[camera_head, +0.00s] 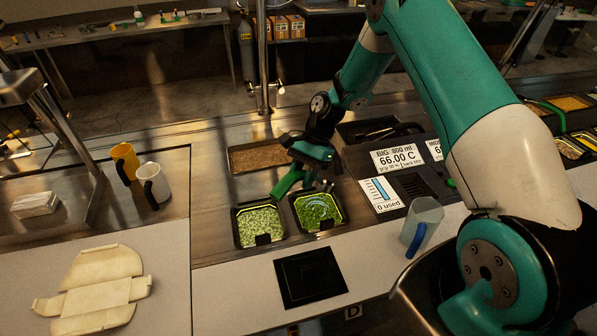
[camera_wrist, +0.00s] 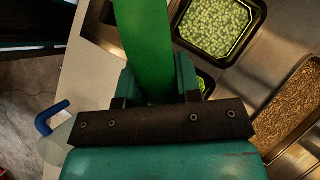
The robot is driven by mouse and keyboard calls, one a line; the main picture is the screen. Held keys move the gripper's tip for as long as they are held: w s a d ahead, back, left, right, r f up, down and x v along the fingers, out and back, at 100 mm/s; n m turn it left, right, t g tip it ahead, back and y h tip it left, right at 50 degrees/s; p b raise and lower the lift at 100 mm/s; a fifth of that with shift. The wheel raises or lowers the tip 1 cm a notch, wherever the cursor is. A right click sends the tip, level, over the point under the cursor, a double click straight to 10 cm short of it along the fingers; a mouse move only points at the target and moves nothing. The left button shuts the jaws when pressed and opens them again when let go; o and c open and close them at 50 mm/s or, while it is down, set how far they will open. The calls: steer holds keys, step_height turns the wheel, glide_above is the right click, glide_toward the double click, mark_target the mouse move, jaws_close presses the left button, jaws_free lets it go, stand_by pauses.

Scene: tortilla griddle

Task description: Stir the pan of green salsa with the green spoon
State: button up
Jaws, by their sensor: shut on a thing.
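My gripper (camera_head: 303,168) is shut on the green spoon (camera_head: 286,184), whose flat green handle (camera_wrist: 147,40) runs up between the jaws in the wrist view. In the head view the spoon slants down and left, over the back edges of two black pans. The left pan (camera_head: 236,238) holds pale green, chunky food (camera_head: 259,222). The right pan (camera_head: 342,220) holds darker green food (camera_head: 318,207) with a pale curved mark on it.
A brown-filled tray (camera_head: 257,156) lies behind the pans. A black square plate (camera_head: 310,277) lies in front. A clear jug with a blue handle (camera_head: 421,226) and a display panel (camera_head: 397,158) stand to the right. Yellow (camera_head: 125,160) and white (camera_head: 154,183) mugs stand left.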

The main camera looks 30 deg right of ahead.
steer(key=shift+a+r, duration=0.15)
step_height(320, 180, down, 9)
steer(key=b, duration=0.5)
stand_by(0.6)
steer(key=shift+w+a, duration=0.2)
steer(key=shift+w, duration=0.2)
steer(key=shift+o, duration=0.2)
steer(key=shift+s+d+p, duration=0.2)
steer(key=shift+s+d, duration=0.1)
steer(key=shift+s, duration=0.3)
steer(key=shift+s+d+p, duration=0.2)
steer(key=shift+s+d, duration=0.1)
steer(key=shift+s, duration=0.35)
steer(key=shift+s+d+p, duration=0.2)
steer(key=shift+s+d, duration=0.1)
steer(key=shift+s, duration=0.3)
steer(key=shift+w, duration=0.1)
